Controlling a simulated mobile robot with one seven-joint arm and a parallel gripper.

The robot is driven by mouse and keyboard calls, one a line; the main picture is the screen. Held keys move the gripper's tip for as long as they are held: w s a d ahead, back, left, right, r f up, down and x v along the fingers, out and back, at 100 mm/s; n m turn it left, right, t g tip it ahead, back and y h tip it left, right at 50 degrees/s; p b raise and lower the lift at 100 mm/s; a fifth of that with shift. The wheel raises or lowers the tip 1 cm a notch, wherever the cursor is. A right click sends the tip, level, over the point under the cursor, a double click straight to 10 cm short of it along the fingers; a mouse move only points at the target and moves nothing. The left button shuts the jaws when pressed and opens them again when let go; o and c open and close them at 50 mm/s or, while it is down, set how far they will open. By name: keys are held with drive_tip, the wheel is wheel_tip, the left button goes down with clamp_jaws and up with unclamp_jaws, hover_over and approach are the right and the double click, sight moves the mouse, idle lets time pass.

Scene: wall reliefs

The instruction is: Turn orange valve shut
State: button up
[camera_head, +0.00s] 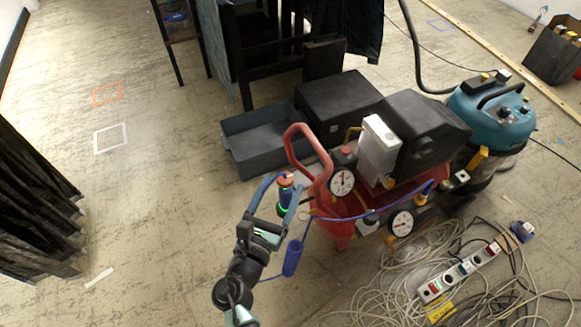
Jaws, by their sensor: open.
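A small orange knob (286,179), which looks like the orange valve, sits on top of a blue and green fitting (285,195) at the left end of the red compressor (325,205). My gripper (287,186) is open, with one finger to the left of the knob and fitting and the other to the right. I cannot tell whether either finger touches it. The lower part of the fitting is partly hidden by my gripper. The knob's turn position is too small to read.
The compressor's red handle (302,140) rises close to the right of the gripper, near a dial gauge (341,181). A blue cylinder (292,257) hangs below. Cables and a power strip (460,268) lie at lower right. A grey bin (245,140) stands behind; the left floor is open.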

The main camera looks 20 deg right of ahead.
drive_tip(key=b+x, duration=0.1)
drive_tip(key=x, duration=0.5)
drive_tip(key=shift+w+d, duration=0.1)
drive_tip(key=shift+w, duration=0.05)
drive_tip(key=shift+c, duration=0.2)
clamp_jaws()
